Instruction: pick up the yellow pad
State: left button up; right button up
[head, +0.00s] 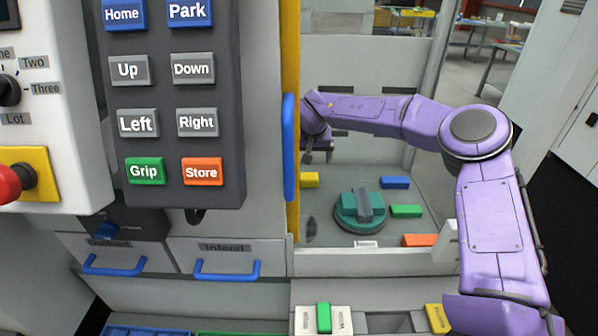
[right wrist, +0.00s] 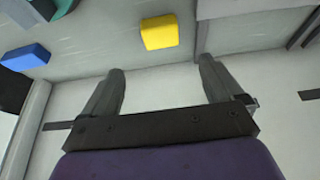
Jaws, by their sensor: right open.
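The yellow pad (head: 310,180) lies on the pale floor of the machine bay, close to the yellow door edge in the head view. In the right wrist view the yellow pad (right wrist: 159,32) is beyond the fingertips, roughly centred between them. My right gripper (right wrist: 161,70) is open, with nothing between its fingers. In the head view my right arm reaches into the bay, and its gripper end (head: 307,155) is partly hidden by the door edge, above the yellow pad. My left gripper is not in view.
A teal round fixture (head: 347,222) stands beside blue (head: 395,182), green (head: 406,211) and orange (head: 420,240) pads in the bay. The blue-handled door (head: 289,150) and button panel (head: 215,90) stand to the left. Another yellow block (head: 437,318) is at the front.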

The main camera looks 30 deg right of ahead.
send_over(309, 176)
jog(key=s, duration=0.3)
jog(key=f, duration=0.4)
jog(key=shift+w+a+f+p, duration=0.2)
jog(key=shift+f+p, duration=0.05)
jog(key=shift+p, duration=0.15)
jog(key=x, duration=0.2)
jog(key=a+p+x, duration=0.1)
jog(key=x, duration=0.1)
jog(key=shift+w+f, duration=0.2)
jog(key=shift+w, duration=0.05)
jog(key=shift+w+d+f+p, duration=0.2)
jog(key=shift+f+p, duration=0.1)
jog(key=shift+f, duration=0.2)
jog(key=shift+s, duration=0.15)
jog(key=shift+c, duration=0.9)
jog(key=shift+r, duration=0.1)
jog(key=c, duration=0.9)
